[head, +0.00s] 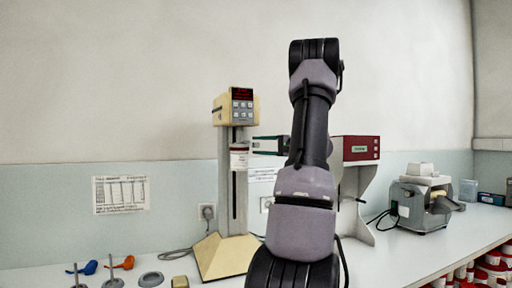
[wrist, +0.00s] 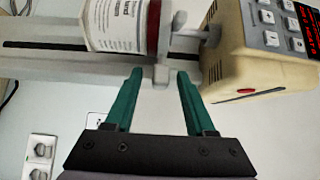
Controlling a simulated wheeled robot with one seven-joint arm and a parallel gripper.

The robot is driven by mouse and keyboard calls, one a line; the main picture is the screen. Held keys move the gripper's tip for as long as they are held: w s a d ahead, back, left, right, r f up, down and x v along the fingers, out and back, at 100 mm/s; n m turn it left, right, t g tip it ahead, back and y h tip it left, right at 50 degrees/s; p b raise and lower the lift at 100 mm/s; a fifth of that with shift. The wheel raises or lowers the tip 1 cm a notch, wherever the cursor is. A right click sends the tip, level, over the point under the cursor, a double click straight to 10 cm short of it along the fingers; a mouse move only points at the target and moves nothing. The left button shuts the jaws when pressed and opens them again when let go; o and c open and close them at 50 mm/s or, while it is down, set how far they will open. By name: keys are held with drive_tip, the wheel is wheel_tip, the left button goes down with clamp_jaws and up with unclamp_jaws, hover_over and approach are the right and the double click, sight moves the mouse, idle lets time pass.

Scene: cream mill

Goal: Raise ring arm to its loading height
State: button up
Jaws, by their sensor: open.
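The cream mill (head: 228,215) stands on the counter at centre left, with a cream head (head: 236,108) and red display on top of a grey column. A labelled white jar (head: 239,160) hangs under the head on the column. In the wrist view the picture is turned sideways. The jar (wrist: 115,25) has a red band beside a pale grey ring arm (wrist: 163,45), whose tab points toward my gripper (wrist: 157,84). My gripper is open, its teal fingers on either side of the tab's end, with gaps visible.
A red-topped machine (head: 360,149) stands behind my arm, and a grey balance-like device (head: 420,205) is farther right. Blue (head: 88,267) and orange (head: 121,263) tools and metal discs lie at the front left. Red-and-white jars (head: 490,262) fill the lower right.

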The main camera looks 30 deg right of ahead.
drive_tip(key=v, duration=0.9)
